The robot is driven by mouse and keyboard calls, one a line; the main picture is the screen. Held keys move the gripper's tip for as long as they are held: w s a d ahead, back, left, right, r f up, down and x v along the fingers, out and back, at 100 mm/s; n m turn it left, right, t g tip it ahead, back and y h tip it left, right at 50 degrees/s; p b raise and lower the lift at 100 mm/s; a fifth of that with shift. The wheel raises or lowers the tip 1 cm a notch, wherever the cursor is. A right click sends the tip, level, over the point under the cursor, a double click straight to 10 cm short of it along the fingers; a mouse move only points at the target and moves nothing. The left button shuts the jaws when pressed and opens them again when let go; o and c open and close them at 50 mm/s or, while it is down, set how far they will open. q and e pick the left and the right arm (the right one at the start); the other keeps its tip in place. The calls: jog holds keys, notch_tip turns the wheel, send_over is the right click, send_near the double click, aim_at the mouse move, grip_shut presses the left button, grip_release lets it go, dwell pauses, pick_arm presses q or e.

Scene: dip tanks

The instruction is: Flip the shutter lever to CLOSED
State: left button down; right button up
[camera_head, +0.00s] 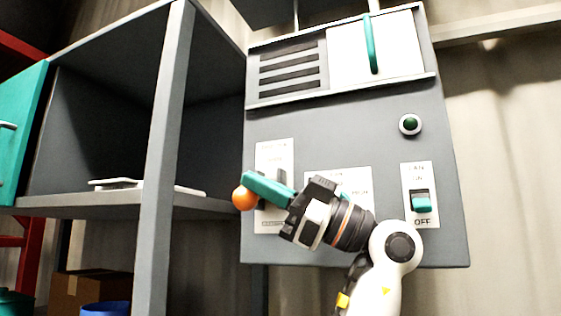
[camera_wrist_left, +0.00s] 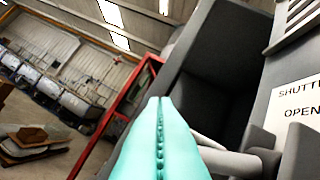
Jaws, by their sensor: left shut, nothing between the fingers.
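The shutter lever has an orange ball knob (camera_head: 243,198) that stands out in front of its white label plate (camera_head: 275,152) on the grey panel. In the left wrist view, a grey lever rod (camera_wrist_left: 228,160) runs from a bracket at the right to behind my fingers, and the plate (camera_wrist_left: 300,105) reads SHUTT and OPEN. My left gripper (camera_head: 249,179) has teal fingers, shut and empty, right beside the knob; I cannot tell whether they touch it. The gripper also fills the lower middle of the wrist view (camera_wrist_left: 159,100), hiding the knob. My right gripper is not in view.
A fan switch (camera_head: 420,201) and a green lamp (camera_head: 410,124) sit at the panel's right. A white hatch with a teal handle (camera_head: 373,45) is above. An open grey cabinet (camera_head: 168,130) stands close at the left, with its post near the knob.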

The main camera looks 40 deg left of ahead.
aim_at(253, 204)
pick_arm(q)
jog(key=shift+w+f+b, duration=0.15)
jog(key=shift+f+b, duration=0.3)
jog(key=shift+f, duration=0.4)
jog(key=shift+a+f+b, duration=0.15)
jog(key=shift+f+b, duration=0.3)
jog(key=shift+f, duration=0.05)
jog(key=shift+w+f, duration=0.1)
jog(key=shift+f, duration=0.15)
